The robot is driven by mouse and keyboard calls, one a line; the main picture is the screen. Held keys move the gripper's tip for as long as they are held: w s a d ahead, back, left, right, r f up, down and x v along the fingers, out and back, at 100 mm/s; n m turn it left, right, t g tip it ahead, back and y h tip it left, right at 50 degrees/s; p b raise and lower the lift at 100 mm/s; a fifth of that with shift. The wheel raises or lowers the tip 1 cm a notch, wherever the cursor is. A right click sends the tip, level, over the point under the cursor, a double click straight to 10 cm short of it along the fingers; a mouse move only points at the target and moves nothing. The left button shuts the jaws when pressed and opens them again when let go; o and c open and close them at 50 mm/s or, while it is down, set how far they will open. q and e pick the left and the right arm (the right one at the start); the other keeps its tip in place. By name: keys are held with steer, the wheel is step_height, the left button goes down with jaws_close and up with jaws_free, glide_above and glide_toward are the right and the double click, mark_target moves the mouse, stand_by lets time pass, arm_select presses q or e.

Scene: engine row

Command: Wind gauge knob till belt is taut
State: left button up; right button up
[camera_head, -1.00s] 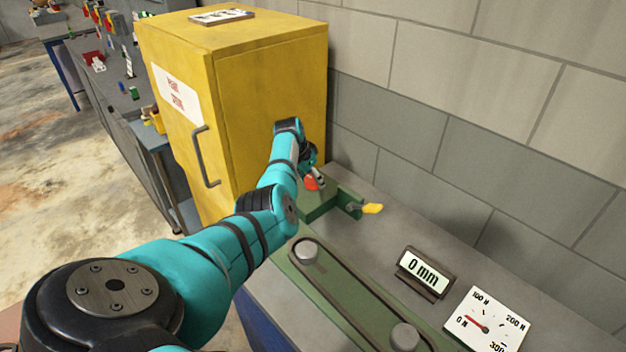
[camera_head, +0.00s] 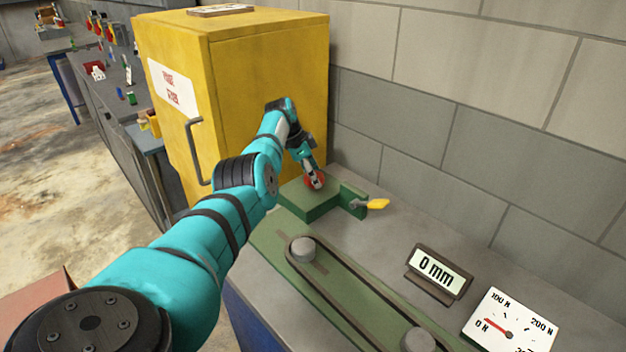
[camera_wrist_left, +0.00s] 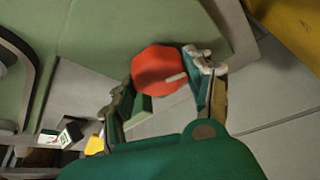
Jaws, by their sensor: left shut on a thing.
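The red knob (camera_head: 314,182) stands on a green block (camera_head: 306,204) at the back of the bench. My left gripper (camera_head: 313,176) reaches down from above and is shut on the knob. In the left wrist view the red knob (camera_wrist_left: 158,70) sits between the two fingers, its pale pointer mark towards the right finger. The dark belt (camera_head: 345,290) loops around a rear grey pulley (camera_head: 303,250) and a front grey pulley (camera_head: 418,340) on a green plate. The white gauge (camera_head: 508,322) has its red needle near 0 N. My right gripper is out of view.
A small display (camera_head: 437,272) reads 0 mm. A yellow-handled lever (camera_head: 377,204) is on a green bracket right of the knob. A yellow cabinet (camera_head: 265,90) stands close behind my left arm, and a block wall (camera_head: 500,120) lines the right.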

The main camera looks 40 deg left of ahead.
arm_select(q)
steer(key=shift+r, duration=0.1)
steer(key=o, duration=1.2)
steer(key=v, duration=1.2)
steer(key=shift+w, duration=0.1)
